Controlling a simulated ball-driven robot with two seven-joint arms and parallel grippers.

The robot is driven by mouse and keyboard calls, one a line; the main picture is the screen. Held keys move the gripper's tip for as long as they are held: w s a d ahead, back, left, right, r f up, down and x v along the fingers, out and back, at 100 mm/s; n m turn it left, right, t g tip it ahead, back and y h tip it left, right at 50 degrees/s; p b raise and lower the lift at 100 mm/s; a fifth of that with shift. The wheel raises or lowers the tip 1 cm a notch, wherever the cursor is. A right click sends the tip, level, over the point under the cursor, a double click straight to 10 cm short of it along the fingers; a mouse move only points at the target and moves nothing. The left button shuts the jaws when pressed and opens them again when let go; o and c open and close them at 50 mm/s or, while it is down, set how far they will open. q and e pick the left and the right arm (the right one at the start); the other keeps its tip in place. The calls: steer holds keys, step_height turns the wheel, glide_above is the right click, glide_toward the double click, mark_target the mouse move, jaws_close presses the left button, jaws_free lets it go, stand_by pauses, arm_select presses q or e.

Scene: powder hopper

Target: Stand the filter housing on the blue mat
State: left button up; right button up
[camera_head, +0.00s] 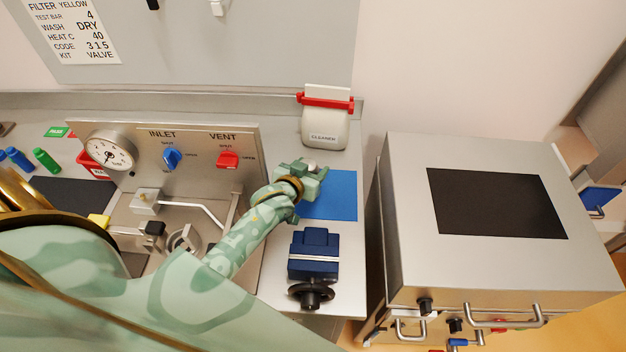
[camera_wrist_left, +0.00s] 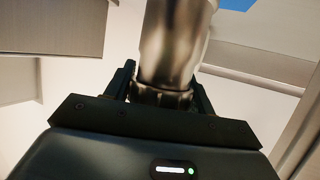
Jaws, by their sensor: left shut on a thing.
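My left gripper (camera_head: 306,172) is shut on the filter housing, over the upper left part of the blue mat (camera_head: 340,203). In the head view only a small pale part of the housing (camera_head: 311,167) shows between the jaws. In the left wrist view the housing is a shiny metal cylinder (camera_wrist_left: 174,45) with a ribbed collar between the fingers. Whether its bottom touches the mat is hidden. A blue patch shows at the top edge of the left wrist view. My right gripper is not in view.
The valve panel (camera_head: 190,170) is to the left. A steel cabinet (camera_head: 400,220) stands to the right. The mat's right part is clear.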

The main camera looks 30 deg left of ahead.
arm_select(q)
steer(key=f, duration=0.2)
steer(key=f+b, duration=0.1)
steer(key=shift+w+f, duration=0.2)
steer(key=shift+f, duration=0.35)
steer(key=shift+s, duration=0.1)
jaws_close()
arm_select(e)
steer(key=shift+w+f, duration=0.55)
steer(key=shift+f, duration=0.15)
arm_select(q)
steer(key=o, duration=1.5)
jaws_free()
steer(key=shift+o, duration=0.2)
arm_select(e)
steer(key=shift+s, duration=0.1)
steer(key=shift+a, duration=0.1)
arm_select(q)
steer(key=shift+s, duration=0.15)
steer(key=p+v, duration=0.2)
steer(key=v, duration=0.9)
steer(key=shift+s+r, duration=0.3)
steer(key=shift+r, duration=0.05)
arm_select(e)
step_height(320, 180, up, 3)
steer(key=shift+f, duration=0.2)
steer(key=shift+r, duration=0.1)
